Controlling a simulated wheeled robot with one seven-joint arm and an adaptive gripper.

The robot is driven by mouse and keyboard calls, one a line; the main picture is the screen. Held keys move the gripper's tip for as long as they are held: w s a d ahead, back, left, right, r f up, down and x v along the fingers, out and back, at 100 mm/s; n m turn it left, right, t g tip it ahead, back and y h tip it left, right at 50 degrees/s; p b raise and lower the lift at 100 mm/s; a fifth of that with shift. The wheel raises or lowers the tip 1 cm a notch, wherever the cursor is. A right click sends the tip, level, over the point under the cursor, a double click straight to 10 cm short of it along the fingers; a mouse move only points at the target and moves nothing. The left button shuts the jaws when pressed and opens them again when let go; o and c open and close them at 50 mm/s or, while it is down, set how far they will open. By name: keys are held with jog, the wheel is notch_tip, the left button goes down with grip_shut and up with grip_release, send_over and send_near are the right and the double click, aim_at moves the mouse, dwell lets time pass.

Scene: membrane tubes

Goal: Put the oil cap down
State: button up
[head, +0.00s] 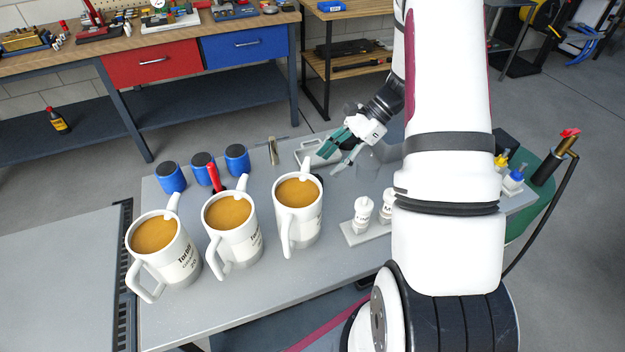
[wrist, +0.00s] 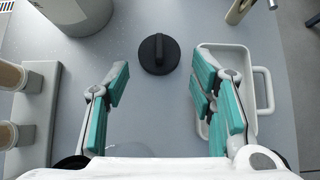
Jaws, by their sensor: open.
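A round black cap with a raised bar across its top, which I take to be the oil cap (wrist: 158,54), sits flat on the grey table in the wrist view. My gripper (wrist: 161,78) is open, with its teal-padded fingers spread wide. The cap lies between and just beyond the fingertips, and neither finger touches it. In the head view my gripper (head: 331,161) is over the far part of the table, right of the mugs. I cannot clearly make out the cap in that view.
A white handled tray (wrist: 249,125) lies close by the right finger. Large mugs (head: 298,210) stand on the left of the grey table (head: 215,312). A white holder (head: 371,235) with small bottles stands nearer. Blue-sided containers (head: 171,178) stand behind the mugs.

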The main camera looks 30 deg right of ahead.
aim_at(316, 175)
jog(key=x, duration=0.4)
jog(key=shift+a+r+p, duration=0.1)
jog(key=shift+a+p, duration=0.3)
jog(key=shift+a, duration=0.2)
jog(key=shift+w+a+f, duration=0.1)
jog(key=shift+a+f, duration=0.15)
jog(key=shift+f, duration=0.05)
jog(key=c, duration=1.1)
jog(key=shift+r, duration=0.1)
